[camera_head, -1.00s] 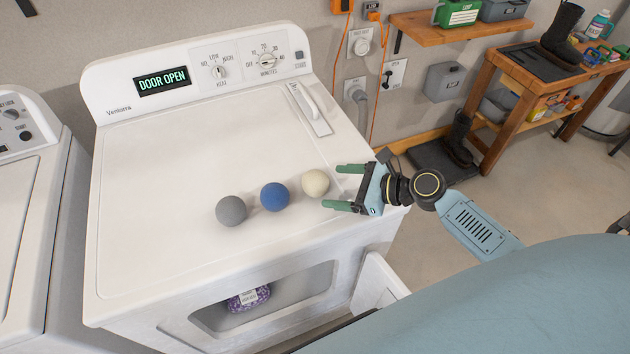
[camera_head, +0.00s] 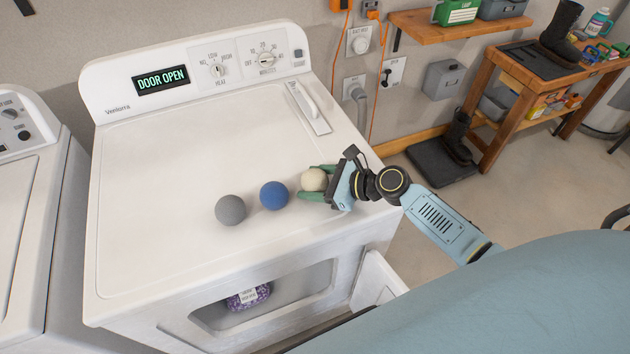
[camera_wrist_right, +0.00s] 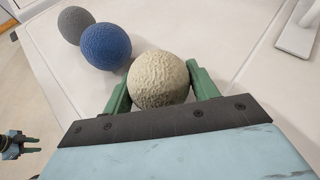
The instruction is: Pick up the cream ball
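The cream ball (camera_head: 314,180) rests on the white dryer top (camera_head: 180,170), right of a blue ball (camera_head: 274,195) and a grey ball (camera_head: 231,210). My right gripper (camera_head: 319,183) reaches in from the right, one green finger on each side of the cream ball. In the right wrist view the cream ball (camera_wrist_right: 158,80) fills the space between the fingers (camera_wrist_right: 160,88), which appear to touch both its sides. The ball's underside is hidden. My left gripper (camera_wrist_right: 28,142) shows small at the left edge of the wrist view, its fingers apart and empty.
The blue ball stands close left of the cream ball. A raised control panel (camera_head: 205,72) lines the dryer's back, and a handle-like part (camera_head: 308,106) lies at its right rear. The dryer door (camera_head: 376,282) hangs open at the front. The dryer's left top is clear.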

